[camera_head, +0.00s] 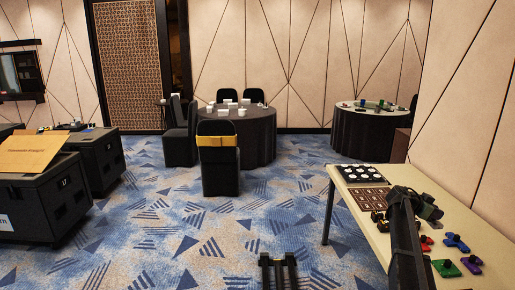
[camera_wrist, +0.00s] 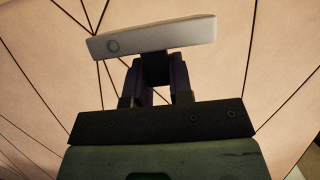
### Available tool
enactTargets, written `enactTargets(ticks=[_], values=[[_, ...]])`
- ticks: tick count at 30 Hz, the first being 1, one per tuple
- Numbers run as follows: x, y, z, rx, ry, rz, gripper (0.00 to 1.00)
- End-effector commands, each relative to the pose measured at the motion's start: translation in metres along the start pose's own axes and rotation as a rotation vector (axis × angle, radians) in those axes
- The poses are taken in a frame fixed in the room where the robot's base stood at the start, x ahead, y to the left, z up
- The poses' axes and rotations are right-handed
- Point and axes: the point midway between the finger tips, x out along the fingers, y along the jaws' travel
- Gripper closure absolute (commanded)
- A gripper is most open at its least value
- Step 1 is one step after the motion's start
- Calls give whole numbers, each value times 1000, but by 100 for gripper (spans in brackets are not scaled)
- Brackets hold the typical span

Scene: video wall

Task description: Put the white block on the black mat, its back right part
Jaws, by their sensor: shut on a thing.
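My gripper (camera_wrist: 156,72) is shut on a pale grey-white block (camera_wrist: 155,38). The block is long, lies slightly tilted across the fingertips and has a round mark near its left end. Only the wall shows behind it in the wrist view. In the head view my dark arm reaches over the table (camera_head: 345,184) at the right, and the block cannot be made out there. I cannot clearly pick out the black mat; my arm covers part of the tabletop.
On the table are a dark tray with white round pieces (camera_head: 348,180), a dark brown board (camera_head: 371,198), and blue (camera_head: 455,243), purple (camera_head: 472,263), green (camera_head: 445,268) and red (camera_head: 426,240) pieces. Round tables, chairs and black cases stand farther off.

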Motion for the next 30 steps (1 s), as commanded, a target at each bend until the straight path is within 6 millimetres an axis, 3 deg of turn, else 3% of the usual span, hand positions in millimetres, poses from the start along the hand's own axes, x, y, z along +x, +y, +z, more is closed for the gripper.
enactTargets(ticks=[16, 24, 28, 30], values=[[0, 0, 1, 0, 0, 0, 100], [20, 0, 47, 0, 0, 0, 100], [18, 0, 44, 0, 0, 0, 100], [22, 0, 52, 0, 0, 0, 100]])
